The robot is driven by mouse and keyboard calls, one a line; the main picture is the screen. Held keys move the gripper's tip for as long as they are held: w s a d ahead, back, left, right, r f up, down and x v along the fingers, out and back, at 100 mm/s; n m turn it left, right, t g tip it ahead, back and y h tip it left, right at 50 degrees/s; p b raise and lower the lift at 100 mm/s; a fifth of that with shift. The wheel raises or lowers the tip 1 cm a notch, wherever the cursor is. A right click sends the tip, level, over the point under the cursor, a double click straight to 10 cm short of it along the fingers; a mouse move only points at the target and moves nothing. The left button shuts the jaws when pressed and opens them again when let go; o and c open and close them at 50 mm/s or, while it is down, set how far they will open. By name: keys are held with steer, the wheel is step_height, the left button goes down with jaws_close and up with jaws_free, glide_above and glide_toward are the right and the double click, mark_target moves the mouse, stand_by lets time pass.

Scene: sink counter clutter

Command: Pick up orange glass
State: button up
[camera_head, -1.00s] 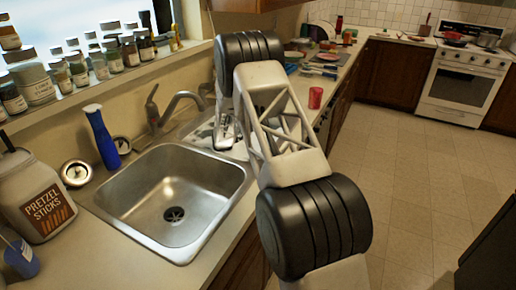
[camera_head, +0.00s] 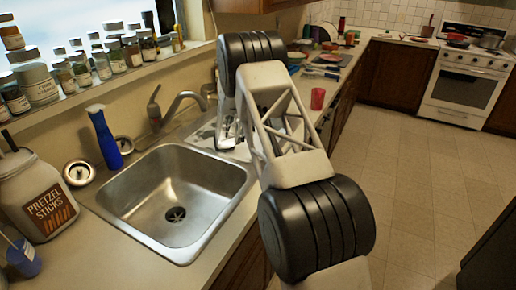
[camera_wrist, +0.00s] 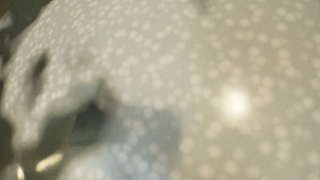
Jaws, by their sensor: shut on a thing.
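My gripper (camera_head: 226,138) is low over the counter just right of the sink, partly hidden behind my own arm. A pale grey-green surface with white dots (camera_wrist: 215,85) fills most of the wrist view, very close and blurred. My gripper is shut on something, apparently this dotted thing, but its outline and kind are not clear. I cannot make out an orange glass in either view. A red cup (camera_head: 317,98) stands on the counter beyond my arm, apart from the gripper.
The empty metal sink (camera_head: 176,205) is left of the gripper, with the faucet (camera_head: 180,105) behind it. Jars line the window sill (camera_head: 115,75). Dishes crowd the far counter.

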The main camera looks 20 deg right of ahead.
step_height(320, 180, up, 10)
steer(key=shift+f, duration=0.15)
stand_by(0.4)
stand_by(0.7)
